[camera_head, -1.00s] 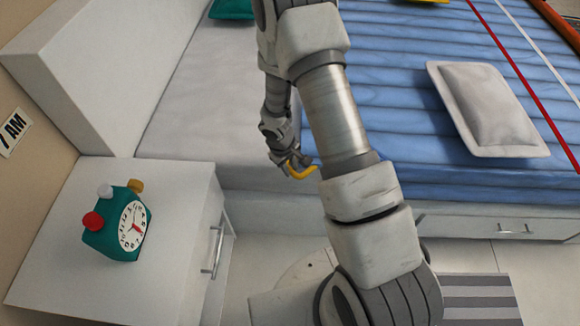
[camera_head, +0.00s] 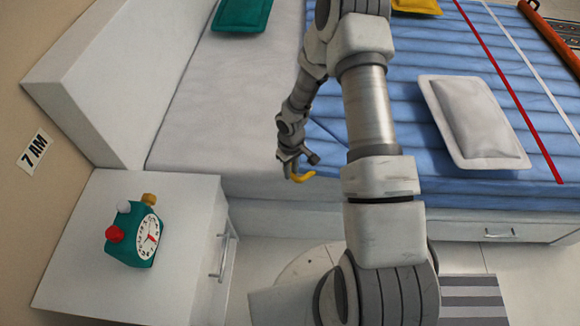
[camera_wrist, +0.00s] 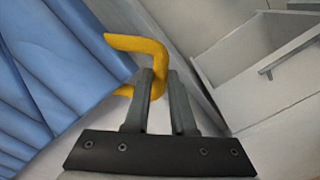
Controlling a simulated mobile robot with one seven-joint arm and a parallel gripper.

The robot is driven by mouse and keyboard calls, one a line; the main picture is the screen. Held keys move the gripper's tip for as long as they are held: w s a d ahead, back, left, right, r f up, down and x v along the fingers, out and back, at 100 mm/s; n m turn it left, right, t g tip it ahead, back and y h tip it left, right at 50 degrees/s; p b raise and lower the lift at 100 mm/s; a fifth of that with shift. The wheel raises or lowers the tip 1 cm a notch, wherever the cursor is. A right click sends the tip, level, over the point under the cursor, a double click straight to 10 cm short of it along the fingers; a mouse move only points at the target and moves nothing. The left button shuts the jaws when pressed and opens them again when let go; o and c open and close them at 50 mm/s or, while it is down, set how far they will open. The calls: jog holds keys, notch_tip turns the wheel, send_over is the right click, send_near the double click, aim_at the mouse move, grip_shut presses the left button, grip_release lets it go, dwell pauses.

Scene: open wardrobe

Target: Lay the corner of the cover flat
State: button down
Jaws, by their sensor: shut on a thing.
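The blue quilted cover (camera_head: 420,110) lies over the right part of the bed in the head view. Its side fills the left of the wrist view (camera_wrist: 50,70). A yellow hooked handle (camera_head: 302,176) is at the cover's near left corner, at the bed's front edge. My gripper (camera_head: 294,160) is shut on this handle. In the wrist view the handle (camera_wrist: 150,48) passes at the tips of my close-set fingers (camera_wrist: 162,74). The handle's join to the cover is partly hidden by a finger. My arm hides part of the cover's left edge in the head view.
A white nightstand (camera_head: 75,260) with a green clock (camera_head: 132,238) stands at the left. A grey pillow (camera_head: 475,120) lies on the cover. A green pillow (camera_head: 243,14) lies on the bare mattress (camera_head: 215,115). A drawer handle (camera_head: 500,234) is on the bed front.

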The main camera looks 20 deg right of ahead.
jog(key=w+d+r+y+p, duration=0.1)
jog(key=d+r+p, duration=0.2)
jog(key=r, duration=0.3)
jog(key=w+d+r+g+y+p, duration=0.1)
jog(key=w+d+r+y+p, duration=0.1)
jog(key=d+r+p, duration=0.1)
jog(key=shift+r+p, duration=0.7)
jog(key=shift+r, duration=0.7)
jog(key=shift+d, duration=0.15)
jog(key=c, duration=1)
grip_release()
jog(key=shift+g, duration=0.3)
jog(key=v, duration=0.8)
jog(key=p+v, duration=0.1)
jog(key=v, duration=0.8)
jog(key=shift+r, duration=0.25)
jog(key=shift+a, duration=0.25)
